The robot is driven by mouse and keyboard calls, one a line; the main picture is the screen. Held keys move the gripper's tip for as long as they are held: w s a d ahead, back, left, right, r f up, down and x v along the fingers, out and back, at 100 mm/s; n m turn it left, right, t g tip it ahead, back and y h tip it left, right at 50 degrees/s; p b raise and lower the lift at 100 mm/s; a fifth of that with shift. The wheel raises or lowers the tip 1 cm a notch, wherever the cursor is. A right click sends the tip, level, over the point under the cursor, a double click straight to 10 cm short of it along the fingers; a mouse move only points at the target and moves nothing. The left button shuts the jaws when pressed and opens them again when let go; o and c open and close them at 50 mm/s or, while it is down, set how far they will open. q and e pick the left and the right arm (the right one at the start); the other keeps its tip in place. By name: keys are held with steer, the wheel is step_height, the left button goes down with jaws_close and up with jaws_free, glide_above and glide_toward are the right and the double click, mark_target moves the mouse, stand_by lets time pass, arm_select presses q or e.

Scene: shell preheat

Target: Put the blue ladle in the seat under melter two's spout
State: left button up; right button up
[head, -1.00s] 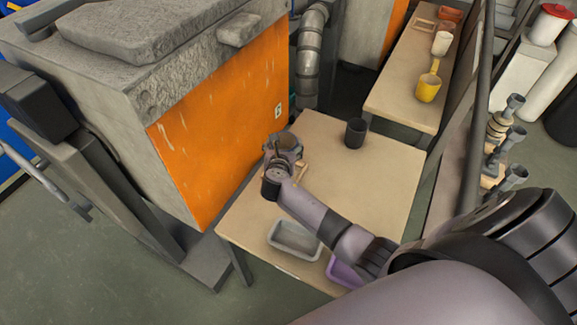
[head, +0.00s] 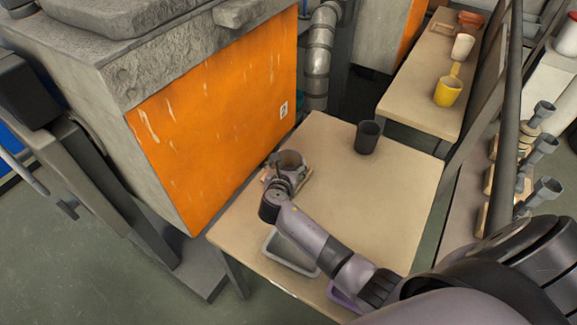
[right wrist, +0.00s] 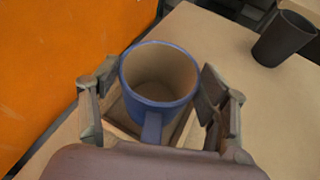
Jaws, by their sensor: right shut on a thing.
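The blue ladle (right wrist: 160,80) is a round mug-like cup with a handle, upright and empty inside in the right wrist view. My right gripper (right wrist: 157,98) is shut on it, a finger on each side. In the head view the ladle (head: 292,162) and right gripper (head: 285,172) are beside the orange melter's front (head: 225,115). A pale wooden seat (head: 301,179) lies around or just below the ladle's base; I cannot tell whether the base rests in it. A grey stone spout (head: 240,12) juts from the melter's top. My left gripper is not in view.
A black cup (head: 368,137) stands on the table (head: 390,190) behind the ladle. A back table holds a yellow ladle (head: 448,92) and a white cup (head: 463,47). The table's right part is clear.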

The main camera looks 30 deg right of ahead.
steer(key=shift+s+a+r, duration=0.1)
steer(key=shift+a+r, duration=0.05)
steer(key=shift+a, duration=0.05)
steer(key=o, duration=1.9)
steer(key=shift+f, duration=0.2)
steer(key=shift+o, duration=0.2)
